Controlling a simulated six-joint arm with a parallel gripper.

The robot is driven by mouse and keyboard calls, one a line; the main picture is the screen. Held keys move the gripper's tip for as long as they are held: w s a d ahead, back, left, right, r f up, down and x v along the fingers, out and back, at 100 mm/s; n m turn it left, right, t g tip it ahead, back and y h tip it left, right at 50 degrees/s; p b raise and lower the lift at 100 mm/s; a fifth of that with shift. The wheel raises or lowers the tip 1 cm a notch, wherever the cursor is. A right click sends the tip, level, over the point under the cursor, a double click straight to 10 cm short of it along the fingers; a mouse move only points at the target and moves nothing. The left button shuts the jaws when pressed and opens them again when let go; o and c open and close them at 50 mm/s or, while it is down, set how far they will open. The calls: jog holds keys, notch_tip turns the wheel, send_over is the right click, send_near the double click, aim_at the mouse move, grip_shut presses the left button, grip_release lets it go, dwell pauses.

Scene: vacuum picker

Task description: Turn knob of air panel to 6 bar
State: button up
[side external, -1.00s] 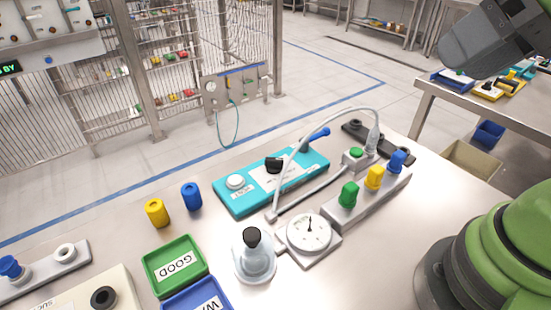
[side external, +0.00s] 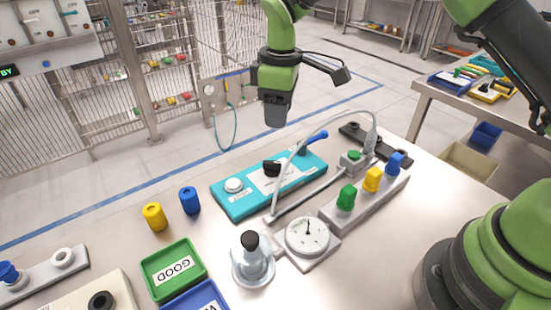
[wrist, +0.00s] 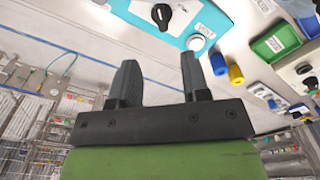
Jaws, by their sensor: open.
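The air panel is a turquoise box (side external: 235,207) on the table, with a black knob (side external: 271,168), a white round button (side external: 234,185) and a blue lever (side external: 314,139). The black knob also shows at the top of the wrist view (wrist: 161,15). A round white gauge (side external: 307,235) with a dark needle sits in front of the panel; its scale is too small to read. My gripper (side external: 277,118) hangs in the air above and behind the panel, apart from it. In the wrist view its two dark fingers (wrist: 160,72) stand apart with nothing between them.
A glass flask with a black top (side external: 252,262) stands beside the gauge. A grey block with green, yellow and blue plugs (side external: 364,205) is at right. A white hose (side external: 350,112) arches over the panel's right side. Yellow (side external: 154,217) and blue (side external: 189,201) cylinders stand left.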

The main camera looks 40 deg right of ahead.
aim_at(276, 162)
jog(key=f, duration=0.3)
jog(key=shift+w+a+n, duration=0.2)
jog(key=shift+w+n, duration=0.05)
jog(key=shift+n, duration=0.05)
notch_tip(276, 162, down, 9)
jog(key=shift+f, duration=0.1)
grip_shut()
